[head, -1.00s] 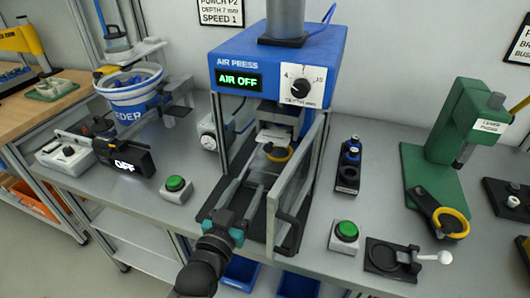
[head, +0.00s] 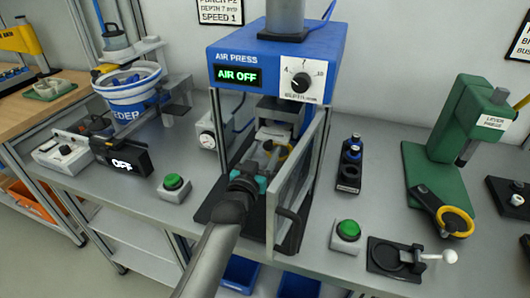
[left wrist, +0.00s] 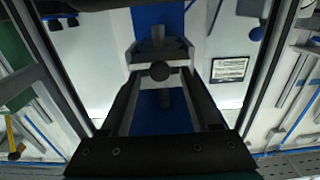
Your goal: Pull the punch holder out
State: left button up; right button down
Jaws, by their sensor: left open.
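The blue air press (head: 232,57) stands in the middle of the bench, its display reading AIR OFF. My left gripper (head: 249,180), with teal parts, is at the press's open front, between the frame posts. It is open. In the left wrist view a dark block with a round knob, seemingly the punch holder (left wrist: 160,71), lies ahead, centred between the finger ends; I cannot tell whether they touch it. In the head view the holder is hard to make out in the shade under the press head. My right gripper is not in view.
The clear guard door (head: 291,190) stands swung open just right of my left gripper. A yellow ring (head: 290,153) shows inside the press. Green buttons (head: 174,182) (head: 347,231) flank it. A black stand (head: 349,168) and green lever press (head: 441,150) are at the right.

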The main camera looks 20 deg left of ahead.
pick_arm(q)
jog(key=shift+w, duration=0.3)
grip_shut()
dwell(0.5)
dwell(0.9)
